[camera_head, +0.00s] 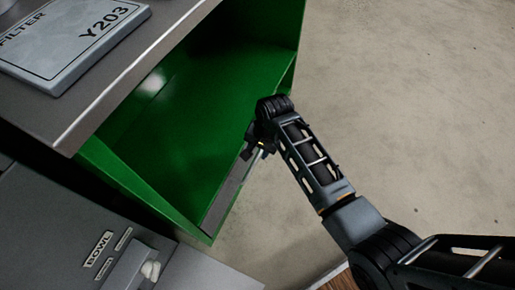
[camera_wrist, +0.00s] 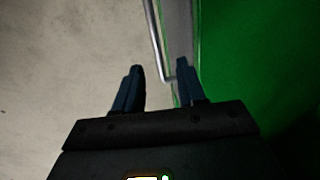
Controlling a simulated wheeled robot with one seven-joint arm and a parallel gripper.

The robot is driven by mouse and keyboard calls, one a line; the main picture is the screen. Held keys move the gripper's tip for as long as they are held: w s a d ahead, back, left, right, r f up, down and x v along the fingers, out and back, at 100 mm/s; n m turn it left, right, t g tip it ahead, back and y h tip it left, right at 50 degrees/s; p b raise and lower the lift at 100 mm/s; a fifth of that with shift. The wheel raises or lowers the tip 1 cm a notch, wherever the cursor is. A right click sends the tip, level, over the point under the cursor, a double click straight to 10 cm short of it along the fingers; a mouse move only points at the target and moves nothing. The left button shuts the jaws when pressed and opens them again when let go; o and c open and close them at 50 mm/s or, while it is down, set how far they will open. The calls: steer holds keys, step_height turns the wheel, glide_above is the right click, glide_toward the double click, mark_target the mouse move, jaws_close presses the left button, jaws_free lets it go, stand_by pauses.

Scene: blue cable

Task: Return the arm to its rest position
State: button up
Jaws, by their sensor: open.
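My gripper (camera_head: 251,147) is at the end of my black and grey arm, near the front edge of an open green compartment (camera_head: 165,140). In the wrist view, the two dark blue fingers of my gripper (camera_wrist: 160,85) stand apart with nothing held between them. A grey strip with a metal bar (camera_wrist: 158,45) shows just beyond the fingers. The green surface (camera_wrist: 255,70) fills the right side of the wrist view. No blue cable is visible in either view.
A grey cabinet top (camera_head: 110,90) carries a flat grey plate marked "FILTER Y203" (camera_head: 75,40). A grey panel labelled ROWE (camera_head: 97,249) is at lower left. The concrete floor (camera_head: 410,100) to the right is mostly clear.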

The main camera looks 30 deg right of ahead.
stand_by(0.4)
steer(key=s+d+f+n+t+h, duration=0.1)
steer(key=s+d+n+t, duration=0.1)
steer(key=s, duration=0.5)
steer(key=s+d+f+n+t, duration=0.1)
steer(key=s+n+t, duration=0.1)
steer(key=s, duration=0.5)
steer(key=s+r+n+t, duration=0.4)
steer(key=s+r+t, duration=0.1)
steer(key=s+r, duration=0.85)
steer(key=s+a+r+n+t, duration=0.15)
steer(key=s+r, duration=0.25)
steer(key=r, duration=0.5)
steer(key=s+r+n+t, duration=0.1)
steer(key=s+r+t, duration=0.25)
steer(key=r, duration=0.55)
step_height(320, 180, up, 26)
steer(key=g+p, duration=0.1)
steer(key=p, duration=2.5)
steer(key=shift+s+a+r+p, duration=0.2)
steer(key=shift+s+p, duration=0.15)
steer(key=shift+s, duration=0.05)
